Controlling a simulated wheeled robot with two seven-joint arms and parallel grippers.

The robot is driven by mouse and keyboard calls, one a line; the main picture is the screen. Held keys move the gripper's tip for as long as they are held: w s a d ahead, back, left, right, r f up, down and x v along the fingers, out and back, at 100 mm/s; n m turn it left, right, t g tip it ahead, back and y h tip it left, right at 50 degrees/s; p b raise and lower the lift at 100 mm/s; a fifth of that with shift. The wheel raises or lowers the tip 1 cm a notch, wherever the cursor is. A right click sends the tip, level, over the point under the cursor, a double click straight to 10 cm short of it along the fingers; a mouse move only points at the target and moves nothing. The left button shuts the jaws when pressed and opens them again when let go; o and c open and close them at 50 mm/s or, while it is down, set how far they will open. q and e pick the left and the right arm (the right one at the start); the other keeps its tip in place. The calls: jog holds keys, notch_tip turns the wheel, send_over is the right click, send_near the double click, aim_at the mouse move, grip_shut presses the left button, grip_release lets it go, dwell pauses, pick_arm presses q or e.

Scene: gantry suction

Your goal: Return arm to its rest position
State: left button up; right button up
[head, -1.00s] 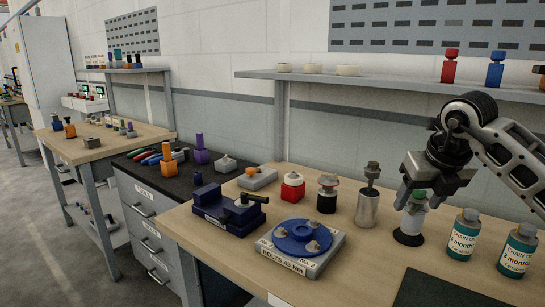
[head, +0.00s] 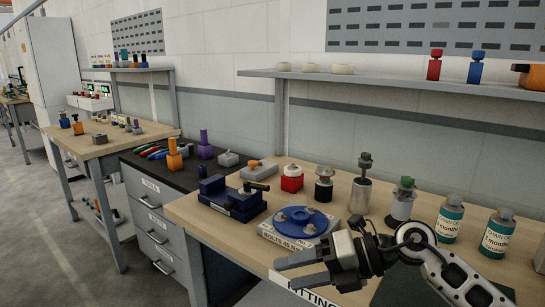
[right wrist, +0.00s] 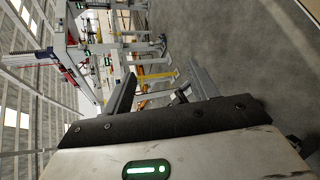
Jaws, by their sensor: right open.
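My right gripper (head: 297,271) is open and empty in the head view, in front of the bench's front edge, with its fingers pointing left. The right wrist view also shows its two fingers (right wrist: 160,92) spread apart with nothing between them. The right arm comes in from the lower right, over the front of the bench. A small grey bottle with a green cap and black base (head: 402,201) stands upright on the bench, apart from the gripper. My left gripper is not in view.
The wooden bench (head: 215,228) holds a blue disc with bolts (head: 302,219), a dark blue vise (head: 228,199), a metal cylinder (head: 361,188) and two chain oil bottles (head: 448,221). A shelf (head: 390,84) runs along the wall behind. Open floor (head: 70,250) lies at the left.

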jog(key=s+a+r+m+t+y, duration=0.1)
jog(key=s+a+m+t+y, duration=0.25)
jog(key=m+y, duration=0.3)
jog(key=s+d+f+m+t+h, duration=0.3)
jog(key=d+f+m+t+h, duration=0.25)
jog(key=f+m+h, duration=0.55)
jog(key=s+d+f+m+t+h, duration=0.4)
jog(key=d+f+m, duration=0.35)
jog(key=m, duration=0.75)
jog(key=s+f+m+g+h, duration=0.2)
jog(key=s+f+m+g, duration=0.1)
jog(key=s+f, duration=0.4)
jog(key=shift+s+d+f+g, duration=0.15)
jog(key=shift+s+d+g, duration=0.15)
jog(key=shift+g, duration=0.3)
